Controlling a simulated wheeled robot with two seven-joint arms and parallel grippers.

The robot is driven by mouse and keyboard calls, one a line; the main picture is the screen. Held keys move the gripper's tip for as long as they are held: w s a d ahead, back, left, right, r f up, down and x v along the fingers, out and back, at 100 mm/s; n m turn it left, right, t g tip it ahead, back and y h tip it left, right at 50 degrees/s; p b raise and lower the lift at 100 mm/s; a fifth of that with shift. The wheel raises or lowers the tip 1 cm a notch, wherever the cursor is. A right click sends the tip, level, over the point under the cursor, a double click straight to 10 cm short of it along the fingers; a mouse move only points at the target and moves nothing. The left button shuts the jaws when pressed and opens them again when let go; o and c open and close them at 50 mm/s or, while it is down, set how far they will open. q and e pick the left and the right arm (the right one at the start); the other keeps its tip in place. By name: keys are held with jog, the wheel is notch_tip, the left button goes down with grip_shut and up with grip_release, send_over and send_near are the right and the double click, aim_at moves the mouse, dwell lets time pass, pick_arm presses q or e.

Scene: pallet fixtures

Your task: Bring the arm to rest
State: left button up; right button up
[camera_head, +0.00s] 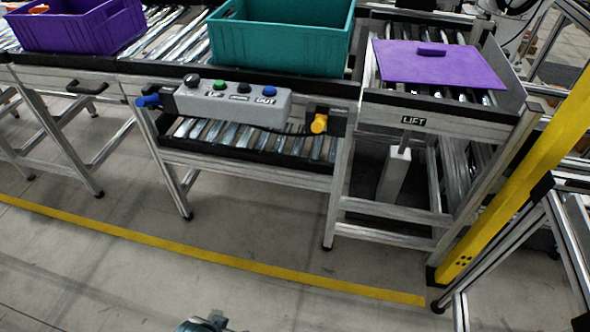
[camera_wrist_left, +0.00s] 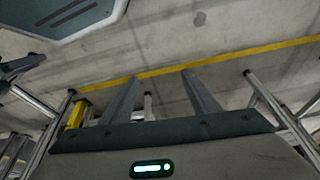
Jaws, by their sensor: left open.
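My left gripper (camera_wrist_left: 160,77) shows in the left wrist view with its two grey fingers spread apart. Nothing is between the fingers, and behind them is bare floor with a yellow line. In the head view, only a small grey-teal part of my own body shows at the bottom edge, and I cannot make out a gripper there.
A roller conveyor holds a purple crate (camera_head: 75,35) and a teal crate (camera_head: 282,45). A button box (camera_head: 232,103) hangs on its front. A purple lid (camera_head: 440,66) lies on the lift section. A yellow post (camera_head: 520,190) stands right. The floor in front is clear.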

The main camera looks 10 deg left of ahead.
pick_arm(q)
notch_tip(320, 180, down, 22)
jog(key=s+d+t+p, duration=0.1)
jog(key=s+d, duration=0.1)
jog(key=shift+s+r+h, duration=0.15)
jog(key=shift+r+h, duration=0.1)
jog(key=shift+h, duration=0.05)
pick_arm(e)
jog(key=shift+w+a+r+t, duration=0.5)
jog(key=shift+w+a+t, duration=0.1)
jog(key=shift+w, duration=0.2)
jog(key=shift+s, duration=0.1)
